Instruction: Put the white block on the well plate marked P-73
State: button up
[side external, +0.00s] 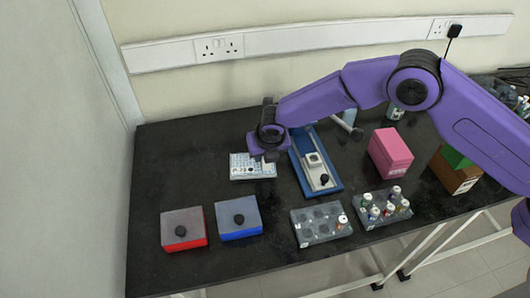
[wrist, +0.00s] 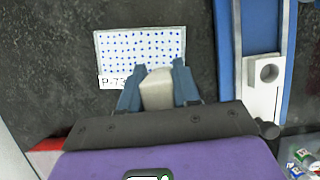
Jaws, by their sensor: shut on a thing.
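The well plate (side external: 241,173) lies flat on the dark bench, pale with blue dots. In the wrist view the plate (wrist: 140,50) has a label reading P-73 at its lower left corner. My gripper (wrist: 158,72) is shut on the white block (wrist: 157,93), between two blue-grey fingers. In the wrist view the block overlaps the plate's near edge. In the side view my gripper (side external: 268,151) is at the plate's back right part, and the block is small there. I cannot tell whether the block touches the plate.
A blue tray device (side external: 318,165) stands just right of the plate. Red-based (side external: 183,222) and blue-based (side external: 238,210) boxes stand in front, left of a vial rack (side external: 318,232). Another rack (side external: 372,220) and a pink box (side external: 390,152) are right. The bench left of the plate is clear.

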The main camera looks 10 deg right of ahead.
jog(key=shift+f, duration=0.2)
jog(key=o, duration=1)
jog(key=shift+r, duration=0.15)
jog(key=v, duration=1.2)
jog(key=shift+s, duration=0.1)
